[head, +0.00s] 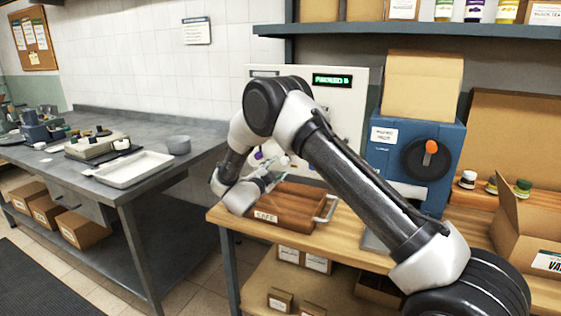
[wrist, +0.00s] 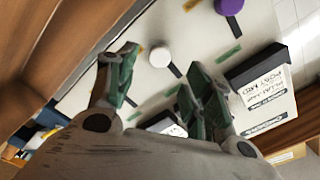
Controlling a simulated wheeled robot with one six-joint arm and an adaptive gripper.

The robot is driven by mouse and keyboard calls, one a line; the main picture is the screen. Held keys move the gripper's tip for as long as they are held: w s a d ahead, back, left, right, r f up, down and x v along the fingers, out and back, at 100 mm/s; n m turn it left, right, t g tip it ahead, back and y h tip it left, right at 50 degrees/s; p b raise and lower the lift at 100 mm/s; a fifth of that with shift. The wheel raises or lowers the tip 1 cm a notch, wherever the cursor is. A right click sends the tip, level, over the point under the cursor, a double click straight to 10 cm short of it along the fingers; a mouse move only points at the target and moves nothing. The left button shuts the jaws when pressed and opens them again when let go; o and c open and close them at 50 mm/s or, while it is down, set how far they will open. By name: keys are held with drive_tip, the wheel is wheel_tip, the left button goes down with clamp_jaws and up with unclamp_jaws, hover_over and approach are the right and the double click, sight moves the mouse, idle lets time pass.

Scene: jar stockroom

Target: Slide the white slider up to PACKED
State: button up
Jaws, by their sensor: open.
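The white slider (wrist: 160,57) is a round white knob on a pale upright panel (wrist: 130,28), with a short dark slot showing beside it in the wrist view. A purple knob (wrist: 229,5) sits on the same panel. My gripper (wrist: 163,82) is open, its green-padded fingertips apart, with the white knob just beyond the gap between them. Nothing is between the fingers, and I cannot tell any contact. In the head view my gripper (head: 268,178) is by the panel (head: 345,105), and my arm hides much of it. A green-lit display (head: 332,80) on the panel reads PACKED and a character.
A card with writing (wrist: 268,100) shows at the right in the wrist view.

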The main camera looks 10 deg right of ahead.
sight(283, 161)
drive_tip(key=x, duration=0.7)
drive_tip(key=shift+w+d, duration=0.2)
drive_tip(key=shift+c, duration=0.2)
clamp_jaws()
